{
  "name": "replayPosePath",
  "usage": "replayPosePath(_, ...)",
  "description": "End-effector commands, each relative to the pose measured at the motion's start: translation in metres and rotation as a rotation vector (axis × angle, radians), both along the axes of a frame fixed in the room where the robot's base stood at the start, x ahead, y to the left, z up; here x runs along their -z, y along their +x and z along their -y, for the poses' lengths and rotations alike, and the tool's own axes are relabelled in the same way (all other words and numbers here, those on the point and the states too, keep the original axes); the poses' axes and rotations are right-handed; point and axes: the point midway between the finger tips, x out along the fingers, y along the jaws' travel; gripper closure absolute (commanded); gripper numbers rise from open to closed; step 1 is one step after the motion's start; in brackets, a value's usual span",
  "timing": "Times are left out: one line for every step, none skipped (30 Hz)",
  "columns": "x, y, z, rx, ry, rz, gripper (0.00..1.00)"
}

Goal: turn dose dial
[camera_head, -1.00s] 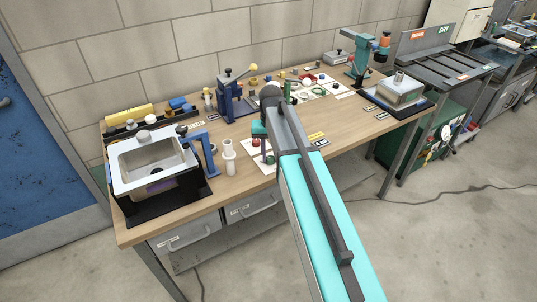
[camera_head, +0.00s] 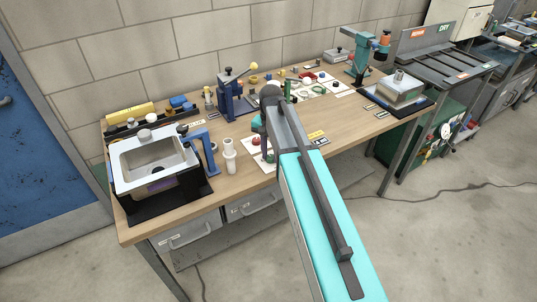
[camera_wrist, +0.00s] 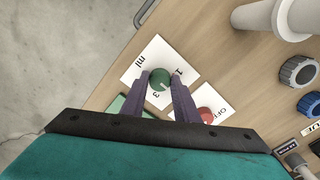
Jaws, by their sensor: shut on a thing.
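The dose dial, a round green knob (camera_wrist: 160,80), sits on a white card (camera_wrist: 148,62) marked "ml", "1" and "3" in the wrist view. My gripper (camera_wrist: 160,84) points down at it, with a purple-grey finger on each side of the knob, shut on it. A pale line shows on the knob's top. In the head view my turquoise arm hides the dial, and my gripper's fingertips cannot be made out there.
A red knob (camera_wrist: 206,116) on a card marked "OFF" lies close to the right finger. A white cylinder (camera_head: 229,155) stands near the bench's front edge. A sink unit (camera_head: 155,165) is at the left, and a blue press (camera_head: 231,103) is behind.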

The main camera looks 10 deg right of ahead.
Motion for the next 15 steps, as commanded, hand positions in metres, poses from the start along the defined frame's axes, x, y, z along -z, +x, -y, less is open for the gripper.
replayPosePath(0.0003, -0.0011, 0.002, 0.001, -0.004, -0.003, 0.95)
replayPosePath(0.0003, -0.0011, 0.0021, 0.001, -0.005, -0.004, 0.95)
replayPosePath(0.0003, -0.0011, 0.0021, 0.001, -0.005, -0.004, 0.95)
replayPosePath(0.0003, -0.0012, 0.0021, 0.001, -0.005, -0.003, 0.95)
replayPosePath(0.0003, -0.0011, 0.0022, 0.001, -0.005, -0.003, 0.95)
replayPosePath(0.0003, -0.0012, 0.0023, 0.0, -0.005, -0.003, 0.71)
replayPosePath(0.0003, -0.0012, 0.0023, 0.0, -0.005, -0.003, 0.66)
replayPosePath(0.0003, -0.0011, 0.0022, 0.0, -0.005, -0.003, 0.61)
replayPosePath(0.0003, -0.0011, 0.002, 0.0, -0.005, -0.003, 0.54)
replayPosePath(0.0003, -0.0009, 0.0018, 0.0, -0.005, -0.002, 0.54)
replayPosePath(0.0003, -0.0009, 0.0016, -0.001, -0.005, -0.002, 0.54)
replayPosePath(0.0003, -0.0008, 0.0014, -0.001, -0.004, -0.002, 0.54)
replayPosePath(0.0003, -0.0007, 0.0012, -0.001, -0.004, -0.002, 0.54)
replayPosePath(0.0003, -0.0007, 0.0011, -0.001, -0.004, -0.002, 0.54)
replayPosePath(0.0002, -0.0005, 0.001, -0.002, -0.004, -0.002, 0.54)
